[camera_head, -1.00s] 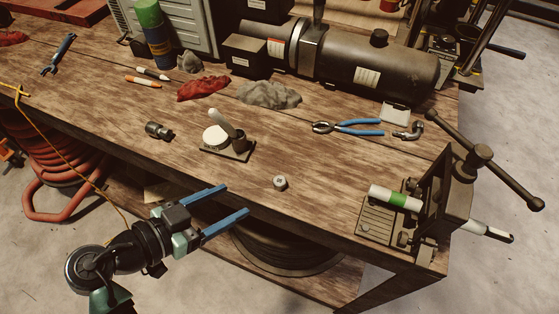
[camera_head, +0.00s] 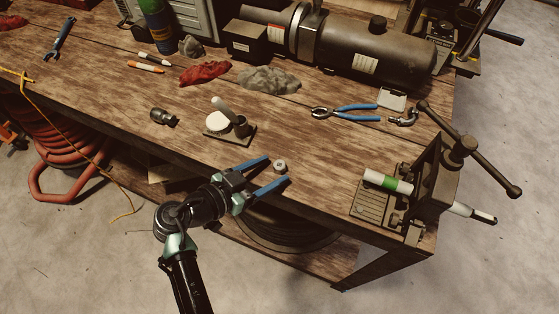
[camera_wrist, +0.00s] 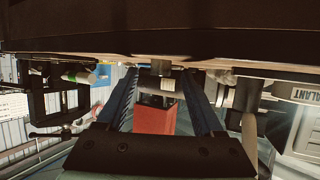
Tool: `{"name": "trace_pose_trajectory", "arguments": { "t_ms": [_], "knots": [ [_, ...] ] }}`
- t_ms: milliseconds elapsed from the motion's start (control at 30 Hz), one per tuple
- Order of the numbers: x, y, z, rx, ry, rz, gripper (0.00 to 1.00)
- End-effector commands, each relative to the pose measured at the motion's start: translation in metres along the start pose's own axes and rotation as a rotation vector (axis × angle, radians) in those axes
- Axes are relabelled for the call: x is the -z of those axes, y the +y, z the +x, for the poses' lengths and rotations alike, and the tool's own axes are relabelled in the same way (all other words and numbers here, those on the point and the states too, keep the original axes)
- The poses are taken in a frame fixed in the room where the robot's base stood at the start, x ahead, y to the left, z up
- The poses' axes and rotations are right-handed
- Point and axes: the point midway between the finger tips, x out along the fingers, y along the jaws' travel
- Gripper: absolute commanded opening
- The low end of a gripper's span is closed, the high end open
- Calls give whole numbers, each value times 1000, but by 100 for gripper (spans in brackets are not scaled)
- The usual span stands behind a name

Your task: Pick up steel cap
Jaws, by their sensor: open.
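The steel cap (camera_head: 280,165) is a small, light grey, roughly cylindrical piece standing on the wooden workbench (camera_head: 330,178) near its front edge. My gripper (camera_head: 276,169) is open and empty, with two blue fingers pointing toward the cap. In the head view the cap appears at the mouth of the fingers, just beyond the line between the tips; I cannot tell whether it touches either one. The wrist view, upside down, shows the spread fingers (camera_wrist: 166,85) low along the bench edge.
A small base with a white disc and upright post (camera_head: 225,130) stands to the left. A dark fitting (camera_head: 164,117) lies farther left. Blue-handled pliers (camera_head: 345,110) lie behind. Bench between is clear.

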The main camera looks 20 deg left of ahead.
Motion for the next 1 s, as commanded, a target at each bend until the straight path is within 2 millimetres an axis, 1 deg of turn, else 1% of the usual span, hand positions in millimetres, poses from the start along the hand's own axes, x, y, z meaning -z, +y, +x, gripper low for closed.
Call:
{"name": "trace_pose_trajectory", "arguments": {
  "t_ms": [33,133,400,567,700,800,1000],
  "knots": [
    [2,0,7,-3,0,-1,69],
    [1,0,16,-1,1,0,69],
    [0,0,19,1,1,1,69],
    [0,0,18,1,1,0,40],
    [0,0,18,1,1,0,15],
    [0,0,18,1,1,0,0],
    [0,0,18,1,1,0,0]
  ]
}}
